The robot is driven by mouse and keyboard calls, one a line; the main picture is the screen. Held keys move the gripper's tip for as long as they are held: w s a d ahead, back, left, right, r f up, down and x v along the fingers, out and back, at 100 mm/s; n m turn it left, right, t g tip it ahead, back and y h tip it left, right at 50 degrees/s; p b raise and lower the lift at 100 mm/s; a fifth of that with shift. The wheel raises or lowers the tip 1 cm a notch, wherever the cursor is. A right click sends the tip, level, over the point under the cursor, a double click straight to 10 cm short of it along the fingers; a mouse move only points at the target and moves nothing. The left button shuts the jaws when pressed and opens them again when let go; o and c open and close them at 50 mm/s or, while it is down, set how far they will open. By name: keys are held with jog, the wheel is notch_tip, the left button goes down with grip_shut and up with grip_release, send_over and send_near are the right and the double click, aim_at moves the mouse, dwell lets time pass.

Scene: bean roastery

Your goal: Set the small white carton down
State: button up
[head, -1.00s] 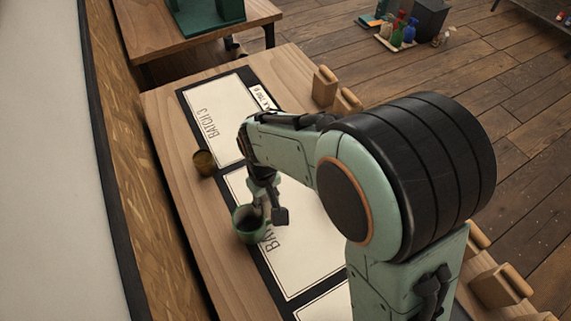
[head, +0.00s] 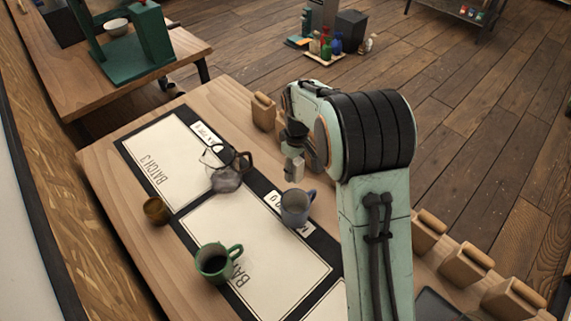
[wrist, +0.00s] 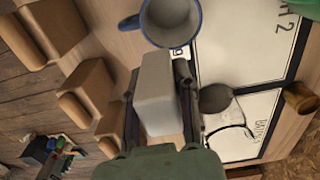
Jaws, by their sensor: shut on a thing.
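My gripper (head: 293,150) is shut on the small white carton (head: 294,169), above the table's far right side. In the wrist view, the pale carton (wrist: 160,92) sits between the two dark fingers (wrist: 158,100). The carton looks clear of the other objects in the head view. I cannot tell from these views whether its underside touches anything.
A blue-grey mug (head: 295,207), glass carafe (head: 225,175), green mug (head: 213,262) and brown cup (head: 156,210) stand on the table (head: 105,165). Wooden scoops or blocks (head: 468,262) line the right edge. The Batch 3 sheet (head: 158,165) has clear space.

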jog(key=w+f, duration=0.3)
jog(key=w, duration=0.1)
jog(key=w+a+f, duration=0.1)
jog(key=w+f, duration=0.2)
jog(key=w, duration=0.1)
jog(key=w+a+f, duration=0.1)
jog(key=w+f, duration=0.2)
jog(key=w, duration=0.2)
jog(key=shift+w+a+f, duration=0.1)
jog(key=shift+a+f, duration=0.05)
jog(key=shift+f, duration=0.1)
jog(key=shift+w+f, duration=0.2)
jog(key=shift+f, duration=1.6)
jog(key=o, duration=0.9)
jog(key=shift+f, duration=0.15)
jog(key=shift+o, duration=0.2)
